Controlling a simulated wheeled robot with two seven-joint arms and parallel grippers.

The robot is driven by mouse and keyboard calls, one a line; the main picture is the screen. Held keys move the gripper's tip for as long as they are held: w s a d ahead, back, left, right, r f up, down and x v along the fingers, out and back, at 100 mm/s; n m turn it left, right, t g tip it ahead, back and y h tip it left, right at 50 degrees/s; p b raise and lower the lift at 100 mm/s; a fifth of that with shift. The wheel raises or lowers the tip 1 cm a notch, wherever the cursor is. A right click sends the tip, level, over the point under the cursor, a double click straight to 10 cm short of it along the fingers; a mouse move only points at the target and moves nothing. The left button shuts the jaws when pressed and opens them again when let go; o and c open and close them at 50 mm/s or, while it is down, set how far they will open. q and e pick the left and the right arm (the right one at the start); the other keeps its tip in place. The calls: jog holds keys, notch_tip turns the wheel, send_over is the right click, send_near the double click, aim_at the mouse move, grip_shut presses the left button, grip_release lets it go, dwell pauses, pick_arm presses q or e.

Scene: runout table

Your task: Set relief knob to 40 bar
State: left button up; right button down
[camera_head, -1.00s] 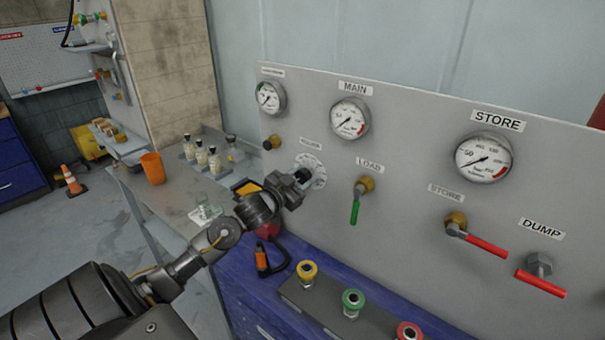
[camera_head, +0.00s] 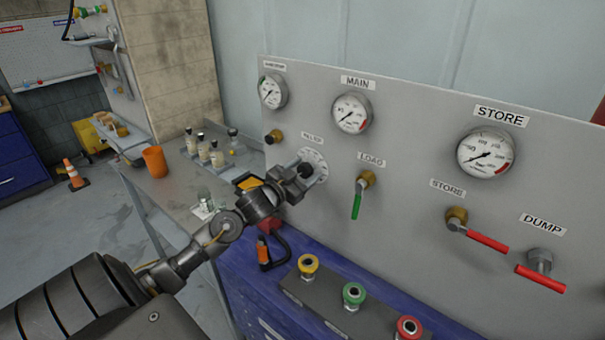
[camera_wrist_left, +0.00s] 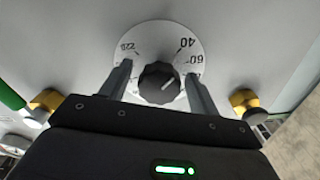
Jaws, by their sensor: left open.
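The relief knob is a dark fluted knob (camera_wrist_left: 160,83) on a round white dial (camera_wrist_left: 150,45) marked 40, 60 and 220 in the left wrist view. A pale line on the knob points up and right, roughly between 40 and 60. My left gripper (camera_wrist_left: 160,85) is open, one finger on each side of the knob; I cannot tell whether they touch it. In the head view my left gripper (camera_head: 306,170) is at the relief dial (camera_head: 317,160) and hides most of the knob. My right gripper is out of view.
A green LOAD lever (camera_head: 356,204) hangs just right of the gripper, with a brass fitting (camera_head: 274,137) to its left. Gauges, a red STORE lever (camera_head: 487,241) and a red DUMP lever (camera_head: 540,279) are on the panel. Bottles (camera_head: 204,150) and an orange cup (camera_head: 155,162) stand behind.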

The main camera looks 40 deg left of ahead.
pick_arm(q)
jog(key=s+b, duration=0.3)
jog(key=s, duration=0.7)
jog(key=shift+s, duration=0.4)
jog(key=shift+d+f, duration=0.15)
